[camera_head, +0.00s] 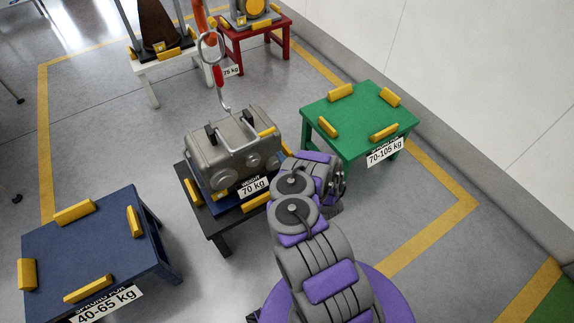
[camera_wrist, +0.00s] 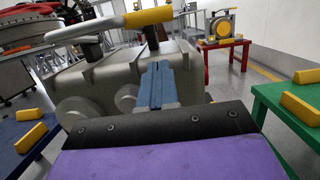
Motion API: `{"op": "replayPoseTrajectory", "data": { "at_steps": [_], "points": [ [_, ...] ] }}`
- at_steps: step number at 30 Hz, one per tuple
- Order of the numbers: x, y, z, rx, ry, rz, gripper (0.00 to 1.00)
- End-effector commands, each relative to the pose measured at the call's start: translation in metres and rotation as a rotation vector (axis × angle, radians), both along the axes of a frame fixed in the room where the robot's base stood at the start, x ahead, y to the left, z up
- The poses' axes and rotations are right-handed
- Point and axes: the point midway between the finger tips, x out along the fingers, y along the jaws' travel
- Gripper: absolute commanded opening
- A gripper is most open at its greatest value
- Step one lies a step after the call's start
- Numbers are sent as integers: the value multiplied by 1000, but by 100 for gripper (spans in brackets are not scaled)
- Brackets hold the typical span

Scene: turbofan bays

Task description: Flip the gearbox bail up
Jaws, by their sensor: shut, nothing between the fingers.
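The grey gearbox (camera_head: 205,157) sits on a dark low stand labelled 70 kg. Its bail (camera_head: 248,144), a thin metal bar with a yellow section, is folded over toward my side from two black mounts on top. In the wrist view the bail (camera_wrist: 95,28) crosses the upper left, its yellow part (camera_wrist: 148,17) at the right. My gripper (camera_wrist: 158,68) is shut and empty, its blue fingers pointing at the gearbox's near side, below the bail's yellow part in the picture. I see no contact with the bail. In the head view my arm hides the fingertips.
A hook (camera_head: 222,92) hangs above the gearbox. A green table (camera_head: 358,115) labelled 70-105 kg stands to the right. A blue table (camera_head: 95,245) labelled 40-65 kg stands at the lower left. Red and white stands carry other units behind. Grey floor lies between them.

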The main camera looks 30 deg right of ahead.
Motion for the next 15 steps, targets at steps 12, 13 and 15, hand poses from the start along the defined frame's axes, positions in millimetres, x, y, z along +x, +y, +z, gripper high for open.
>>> {"op": "replayPoseTrajectory", "data": {
  "at_steps": [12, 13, 15],
  "points": [
    [52, 1, 29, 2, 2, -2, 0],
    [53, 1, 31, 1, 2, -1, 0],
    [56, 1, 35, 1, 1, -1, 0]
  ]
}}
